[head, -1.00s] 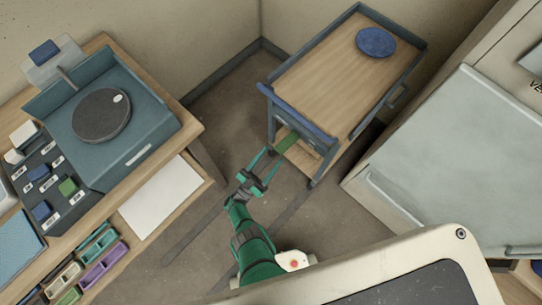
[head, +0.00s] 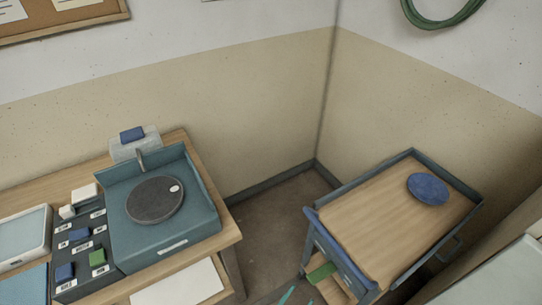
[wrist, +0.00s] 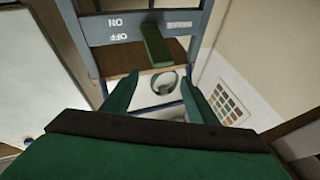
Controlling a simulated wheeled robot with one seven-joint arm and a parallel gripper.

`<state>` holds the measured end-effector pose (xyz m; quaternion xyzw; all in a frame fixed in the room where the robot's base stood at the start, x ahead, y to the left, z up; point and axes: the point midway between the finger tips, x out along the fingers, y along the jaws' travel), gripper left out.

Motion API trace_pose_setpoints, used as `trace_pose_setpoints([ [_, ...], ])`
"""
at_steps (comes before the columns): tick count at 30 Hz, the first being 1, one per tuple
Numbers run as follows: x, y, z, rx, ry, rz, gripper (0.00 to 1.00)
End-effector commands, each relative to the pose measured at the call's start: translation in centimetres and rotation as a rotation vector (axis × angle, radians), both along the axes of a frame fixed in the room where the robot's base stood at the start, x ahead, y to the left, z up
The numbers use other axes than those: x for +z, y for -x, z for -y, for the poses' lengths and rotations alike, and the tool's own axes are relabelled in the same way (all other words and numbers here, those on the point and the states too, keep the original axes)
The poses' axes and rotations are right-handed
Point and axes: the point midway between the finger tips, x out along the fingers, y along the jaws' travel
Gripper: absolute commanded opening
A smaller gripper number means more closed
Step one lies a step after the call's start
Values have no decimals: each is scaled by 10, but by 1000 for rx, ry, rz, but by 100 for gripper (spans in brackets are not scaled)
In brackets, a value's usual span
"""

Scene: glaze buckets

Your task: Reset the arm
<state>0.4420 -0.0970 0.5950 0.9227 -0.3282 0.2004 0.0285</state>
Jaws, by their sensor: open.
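My gripper (wrist: 162,98) shows in the wrist view with its two green fingers spread apart and nothing between them. In the head view only a green tip of it (head: 287,295) shows at the bottom edge; the rest of the arm is out of frame. The fingers look apart from the block. The same green block (head: 321,272) shows at the cart's lower front in the head view.
The wooden-topped cart (head: 375,230) carries a blue disc (head: 428,189). At left a bench holds a teal basin with a dark round wheel (head: 154,200) and a dark panel with coloured blocks (head: 82,248). Floor (head: 275,215) between bench and cart is clear.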

Motion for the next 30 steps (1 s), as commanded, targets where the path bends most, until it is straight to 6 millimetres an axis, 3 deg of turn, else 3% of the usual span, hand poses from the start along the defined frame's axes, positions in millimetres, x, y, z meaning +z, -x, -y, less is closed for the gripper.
trace_pose_setpoints([
  [8,22,47,-21,244,-72,-62,53],
  [14,54,82,-42,394,-105,-131,53],
  [23,120,136,-72,564,-130,-275,53],
  [30,184,175,-90,644,-136,-424,53],
])
